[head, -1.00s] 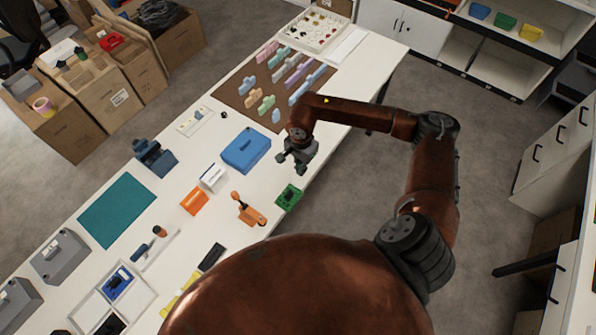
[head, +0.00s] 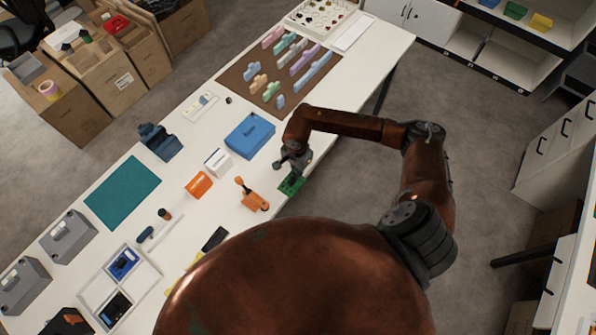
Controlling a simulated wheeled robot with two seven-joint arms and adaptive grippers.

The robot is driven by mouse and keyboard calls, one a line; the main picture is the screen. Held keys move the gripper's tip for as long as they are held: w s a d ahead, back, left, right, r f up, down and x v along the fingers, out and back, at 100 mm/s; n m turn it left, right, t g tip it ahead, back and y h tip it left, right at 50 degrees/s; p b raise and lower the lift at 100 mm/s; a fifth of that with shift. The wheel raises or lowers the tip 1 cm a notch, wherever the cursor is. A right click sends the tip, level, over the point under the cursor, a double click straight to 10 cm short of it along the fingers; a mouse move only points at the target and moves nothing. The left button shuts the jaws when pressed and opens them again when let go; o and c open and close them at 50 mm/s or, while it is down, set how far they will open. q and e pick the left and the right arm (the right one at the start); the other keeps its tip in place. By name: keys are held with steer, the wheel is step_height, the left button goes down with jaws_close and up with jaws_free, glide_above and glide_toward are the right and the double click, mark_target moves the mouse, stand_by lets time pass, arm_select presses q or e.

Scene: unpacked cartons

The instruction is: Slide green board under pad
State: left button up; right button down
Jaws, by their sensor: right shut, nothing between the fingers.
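The green board (head: 291,185) lies near the table's front edge, to the right of the orange clamp-like tool (head: 253,197). I cannot make out a separate pad; if it is part of the orange tool, it is too small to tell. A gap of white table shows between the board and the tool. My right gripper (head: 298,170) is shut and empty, at the far side of the board and partly covering it. Whether its fingertips touch the board is not clear. My left gripper is not in view.
A blue case (head: 250,136) stands behind the board, and a white box (head: 217,162) and an orange box (head: 198,185) stand to the left. A teal mat (head: 123,193) lies farther left. A brown mat (head: 236,80) with pastel pieces lies at the back.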

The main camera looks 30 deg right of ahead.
steer(key=s+a, duration=0.1)
steer(key=a, duration=0.2)
steer(key=s+a+b, duration=0.1)
steer(key=a, duration=0.2)
steer(key=s+a+b, duration=0.1)
steer(key=a, duration=0.2)
steer(key=shift+s+a, duration=0.1)
steer(key=shift+s, duration=0.3)
